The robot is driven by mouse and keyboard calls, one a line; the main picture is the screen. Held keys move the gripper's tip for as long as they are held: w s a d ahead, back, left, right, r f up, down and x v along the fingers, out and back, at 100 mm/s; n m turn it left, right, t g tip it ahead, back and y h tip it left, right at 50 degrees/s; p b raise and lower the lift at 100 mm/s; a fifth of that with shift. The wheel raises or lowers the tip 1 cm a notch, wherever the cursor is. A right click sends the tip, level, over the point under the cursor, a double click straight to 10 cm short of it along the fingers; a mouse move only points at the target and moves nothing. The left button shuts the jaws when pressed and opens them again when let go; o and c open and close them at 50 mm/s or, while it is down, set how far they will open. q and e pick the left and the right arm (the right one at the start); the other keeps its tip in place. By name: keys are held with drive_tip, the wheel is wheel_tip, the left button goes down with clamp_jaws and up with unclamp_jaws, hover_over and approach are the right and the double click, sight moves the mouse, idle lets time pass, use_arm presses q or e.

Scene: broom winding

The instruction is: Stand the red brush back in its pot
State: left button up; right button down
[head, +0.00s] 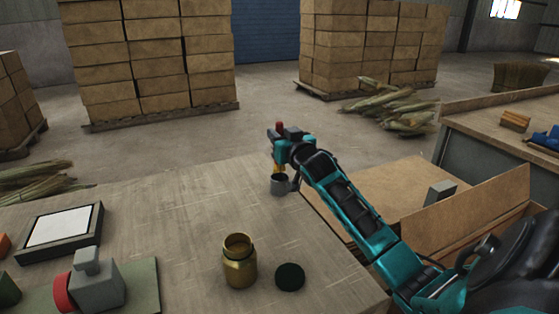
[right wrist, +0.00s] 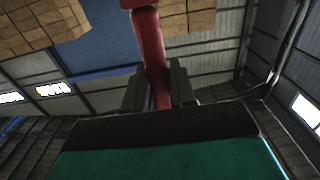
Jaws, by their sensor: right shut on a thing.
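My right gripper (head: 281,139) is shut on the red brush (head: 279,126) and holds it upright over the table's far right edge. The brush's red end sticks up above the fingers; in the right wrist view its red handle (right wrist: 149,45) runs between the two fingers. The pot stands upright near the table edge. My left gripper is not in view.
A golden jar (head: 240,264), open on top, and a dark round lid (head: 290,277) stand nearer on the table (head: 185,215). A framed white pad (head: 62,227) and a grey block with a red part (head: 97,283) are at left.

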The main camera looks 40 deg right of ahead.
drive_tip(key=shift+f, duration=0.85)
wheel_tip(320, 180, down, 4)
drive_tip(key=shift+f+b, duration=0.1)
drive_tip(key=shift+b, duration=0.45)
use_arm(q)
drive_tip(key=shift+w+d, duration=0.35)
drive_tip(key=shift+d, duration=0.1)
use_arm(e)
drive_tip(key=shift+f, duration=0.1)
drive_tip(key=c, duration=0.9)
unclamp_jaws()
use_arm(q)
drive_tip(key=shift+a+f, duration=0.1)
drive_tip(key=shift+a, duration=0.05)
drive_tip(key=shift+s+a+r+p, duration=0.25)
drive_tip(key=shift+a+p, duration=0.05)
drive_tip(key=shift+p, duration=0.55)
use_arm(e)
drive_tip(key=v, duration=1.2)
